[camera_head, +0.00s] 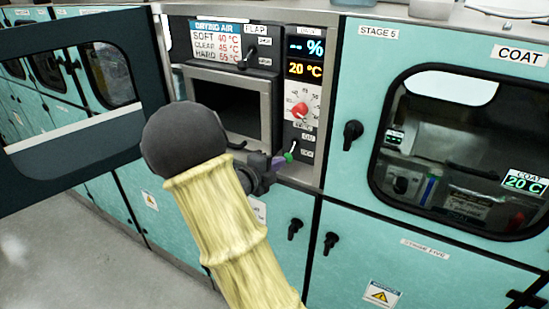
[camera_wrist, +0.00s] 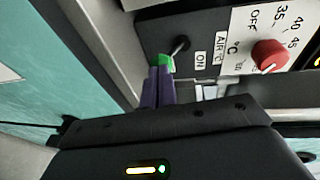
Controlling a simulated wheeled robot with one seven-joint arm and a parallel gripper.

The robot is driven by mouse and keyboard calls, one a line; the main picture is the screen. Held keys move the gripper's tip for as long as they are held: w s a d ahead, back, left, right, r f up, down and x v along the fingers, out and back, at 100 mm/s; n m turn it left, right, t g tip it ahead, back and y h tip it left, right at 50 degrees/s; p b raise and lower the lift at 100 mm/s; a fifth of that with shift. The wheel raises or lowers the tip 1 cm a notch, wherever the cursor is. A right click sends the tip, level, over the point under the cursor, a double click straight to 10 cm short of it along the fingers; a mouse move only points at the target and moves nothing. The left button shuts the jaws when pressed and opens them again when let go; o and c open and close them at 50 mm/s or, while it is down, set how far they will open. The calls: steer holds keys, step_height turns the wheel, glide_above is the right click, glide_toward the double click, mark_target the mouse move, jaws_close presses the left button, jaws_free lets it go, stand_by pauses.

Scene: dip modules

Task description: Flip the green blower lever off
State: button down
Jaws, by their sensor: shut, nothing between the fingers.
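The green-tipped blower lever (camera_head: 289,157) sits low on the dark control strip, below the red knob. In the head view it hangs downward from its pivot. My gripper (camera_head: 279,161) is shut with nothing between the fingers. Its fingertips are also in the wrist view (camera_wrist: 158,76), touching or very close to the green tip. An ON label (camera_wrist: 201,59) is beside the lever.
The red knob (camera_head: 299,110) with its dial is above the lever. A dark recessed opening (camera_head: 228,100) is left of the strip, and an open dark-framed door (camera_head: 80,155) stands further left. A teal cabinet with a window (camera_head: 455,150) is at right.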

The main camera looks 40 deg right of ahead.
steer(key=b+v, duration=0.1)
steer(key=v, duration=1.3)
steer(key=shift+r, duration=0.2)
